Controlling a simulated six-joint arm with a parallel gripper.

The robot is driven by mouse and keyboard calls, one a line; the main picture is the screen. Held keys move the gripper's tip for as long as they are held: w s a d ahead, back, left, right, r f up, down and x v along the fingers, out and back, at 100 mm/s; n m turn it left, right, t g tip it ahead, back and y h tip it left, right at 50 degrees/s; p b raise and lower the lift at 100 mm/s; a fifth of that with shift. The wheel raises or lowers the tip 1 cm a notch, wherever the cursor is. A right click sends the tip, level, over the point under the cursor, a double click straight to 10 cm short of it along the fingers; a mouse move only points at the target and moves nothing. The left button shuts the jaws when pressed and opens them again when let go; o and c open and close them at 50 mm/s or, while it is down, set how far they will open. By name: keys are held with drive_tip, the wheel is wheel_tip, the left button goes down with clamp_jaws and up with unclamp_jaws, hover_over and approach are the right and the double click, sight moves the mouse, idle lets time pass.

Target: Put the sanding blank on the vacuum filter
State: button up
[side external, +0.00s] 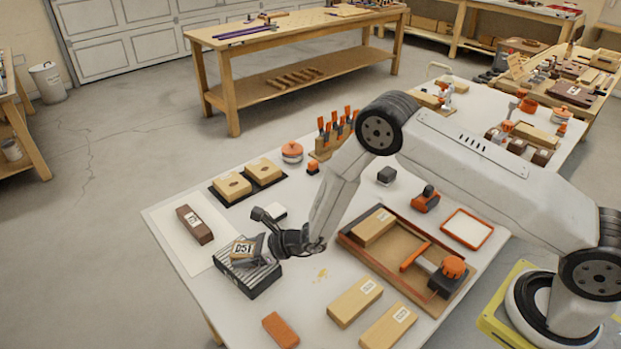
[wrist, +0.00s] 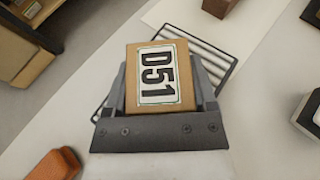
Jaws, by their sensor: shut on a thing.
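The sanding blank, a small tan block labelled D51 (side external: 243,250), is clamped in my gripper (side external: 256,246) at the left of the bench. The vacuum filter (side external: 248,279), a dark box with a pale slatted top, is directly below the block in the side view. In the wrist view the block (wrist: 160,78) sits between the grey jaws (wrist: 163,95), label facing the camera. The slatted filter top (wrist: 195,48) shows behind and beside it, partly hidden by block and jaws. I cannot tell whether the block touches the slats.
A dark brown labelled block (side external: 194,225) lies on a white sheet just behind the filter. An orange block (side external: 280,330) and labelled wooden blocks (side external: 355,302) lie toward the front.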

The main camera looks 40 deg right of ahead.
drive_tip(key=shift+f, duration=0.15)
drive_tip(key=o, duration=1.2)
drive_tip(key=shift+v, duration=0.8)
drive_tip(key=v, duration=1)
drive_tip(key=shift+s+r, duration=0.15)
drive_tip(key=shift+r, duration=0.1)
drive_tip(key=shift+d, duration=0.1)
drive_tip(key=shift+r, duration=0.1)
